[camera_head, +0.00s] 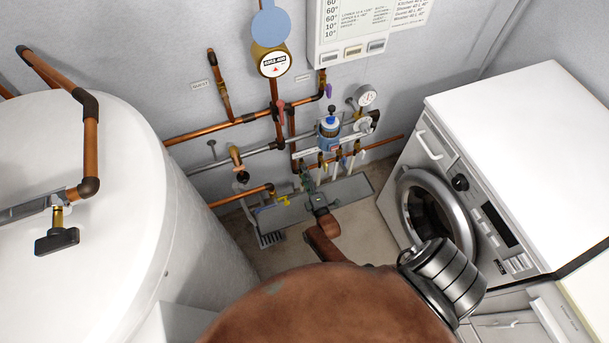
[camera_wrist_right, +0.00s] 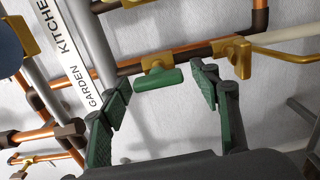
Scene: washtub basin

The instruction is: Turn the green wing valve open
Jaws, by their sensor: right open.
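The green wing valve (camera_wrist_right: 158,80) is in the right wrist view, a green handle on a brass body on a copper pipe. My right gripper (camera_wrist_right: 160,105) is open, with its green-padded fingers spread left and right of the valve's handle. The handle lies just beyond the gap between the fingertips, and I see no clear contact. In the head view my right gripper (camera_head: 308,178) is small and reaches down to the pipe manifold at the wall. I cannot make out the green valve there. My left gripper is not in view.
Yellow-handled valves (camera_wrist_right: 232,50) and copper pipes crowd around the green one. A label strip (camera_wrist_right: 80,60) reads GARDEN and KITCHEN. A white tank (camera_head: 90,200) stands left, a washing machine (camera_head: 480,200) right. A blue-topped meter (camera_head: 272,60) hangs above.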

